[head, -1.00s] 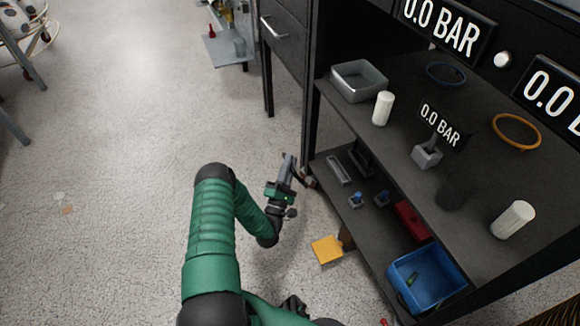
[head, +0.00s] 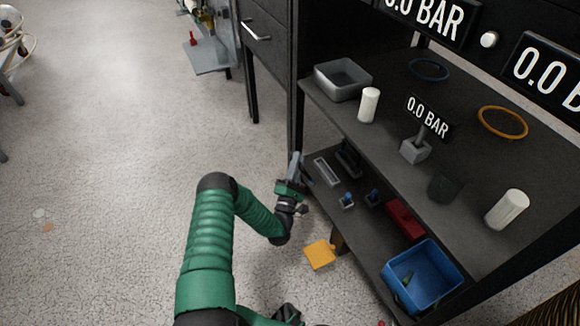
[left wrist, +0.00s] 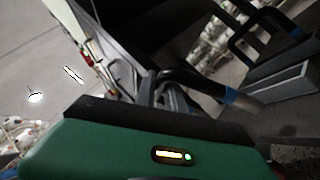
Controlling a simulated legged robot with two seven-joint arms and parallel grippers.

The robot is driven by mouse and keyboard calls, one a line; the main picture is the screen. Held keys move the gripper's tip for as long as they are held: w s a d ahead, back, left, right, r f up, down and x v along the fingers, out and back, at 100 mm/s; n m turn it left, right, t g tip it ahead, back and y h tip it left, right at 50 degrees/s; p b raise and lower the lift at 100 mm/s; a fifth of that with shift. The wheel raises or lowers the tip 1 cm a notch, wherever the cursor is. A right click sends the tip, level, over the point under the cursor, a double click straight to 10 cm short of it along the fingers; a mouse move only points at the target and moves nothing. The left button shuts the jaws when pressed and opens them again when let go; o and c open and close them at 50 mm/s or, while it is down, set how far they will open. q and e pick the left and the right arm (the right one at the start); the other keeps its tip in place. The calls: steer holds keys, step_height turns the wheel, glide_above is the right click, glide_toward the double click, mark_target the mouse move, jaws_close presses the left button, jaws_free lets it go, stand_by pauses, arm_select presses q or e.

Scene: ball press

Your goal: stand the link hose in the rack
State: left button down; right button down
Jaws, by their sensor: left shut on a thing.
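My left gripper (head: 297,165) is beside the left end of the lower shelf, its jaws pointing up in the head view. It is shut on the link hose, a dark curved tube with a blue band near its end (left wrist: 205,85) in the left wrist view. The hose's other end is hidden behind the fingers. In the head view the hose is too small to make out clearly. A grey slotted block (head: 327,171), likely the rack, lies on the lower shelf, right of the gripper. My right gripper is not seen.
The lower shelf also holds a dark piece (head: 348,158), small blue-topped fittings (head: 346,200), a red box (head: 405,218) and a blue bin (head: 425,278). The upper shelf (head: 385,130) overhangs them. A yellow piece (head: 320,254) is outside the shelf. The floor at left is open.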

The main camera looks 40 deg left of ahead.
arm_select(q)
steer(key=w+d+f+m+g+h, duration=0.1)
steer(key=w+d+m, duration=0.1)
steer(key=w, duration=0.4)
steer(key=w+d+f+m+g+h, duration=0.1)
steer(key=w+d+m+h, duration=0.1)
steer(key=w, duration=0.3)
steer(key=shift+w+d+f+m+g+p, duration=0.25)
steer(key=shift+w+d+m+g+p, duration=0.1)
steer(key=shift+w+d, duration=0.1)
steer(key=c, duration=1.3)
jaws_free()
